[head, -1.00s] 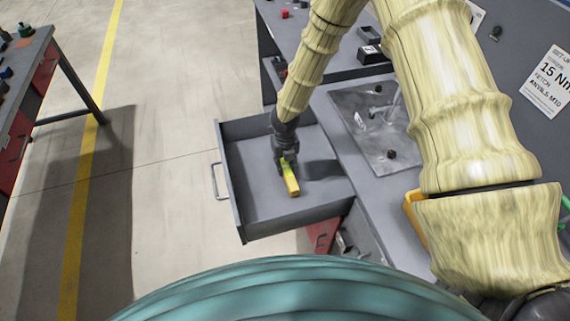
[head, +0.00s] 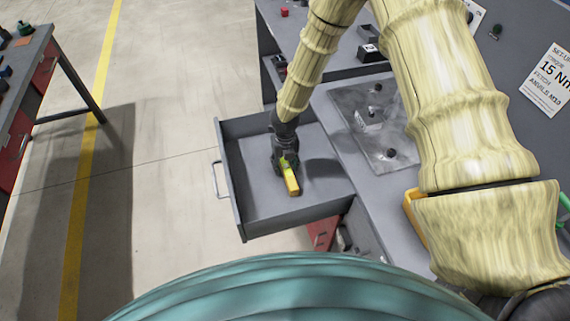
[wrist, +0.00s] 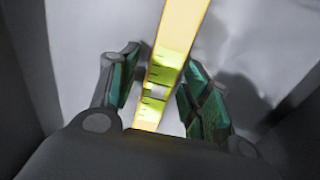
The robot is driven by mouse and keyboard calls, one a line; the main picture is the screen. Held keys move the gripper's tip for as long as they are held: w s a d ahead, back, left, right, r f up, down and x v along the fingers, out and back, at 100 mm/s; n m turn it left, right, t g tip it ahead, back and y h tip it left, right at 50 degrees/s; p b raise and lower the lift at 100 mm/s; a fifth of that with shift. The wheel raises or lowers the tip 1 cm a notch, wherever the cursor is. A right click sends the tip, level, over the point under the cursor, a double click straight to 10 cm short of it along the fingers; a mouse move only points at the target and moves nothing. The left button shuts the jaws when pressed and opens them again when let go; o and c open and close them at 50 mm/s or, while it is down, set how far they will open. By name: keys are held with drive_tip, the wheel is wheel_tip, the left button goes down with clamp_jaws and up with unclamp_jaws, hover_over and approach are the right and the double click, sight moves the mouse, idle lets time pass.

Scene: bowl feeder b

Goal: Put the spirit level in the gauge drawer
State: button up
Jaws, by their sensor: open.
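The yellow spirit level (head: 291,181) is at the open gauge drawer (head: 258,208), inside its walls in the head view. In the wrist view the level (wrist: 178,35) runs between the fingers, its greenish vial window near them. My gripper (head: 287,163) is down in the drawer at the level's far end. In the wrist view my gripper (wrist: 158,92) is open, its green-padded fingers on either side of the level, with a gap visible at least on the left. Whether the level rests fully on the drawer floor is hard to tell.
The drawer sticks out from a grey workbench (head: 400,198) with a metal plate (head: 378,150) holding small parts. A yellow bin (head: 412,212) is partly behind my arm. Another table (head: 40,55) stands at the left. Floor between is clear.

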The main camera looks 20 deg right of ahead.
sight(285, 164)
wheel_tip(285, 164, up, 12)
drive_tip(key=b, duration=0.2)
idle(0.4)
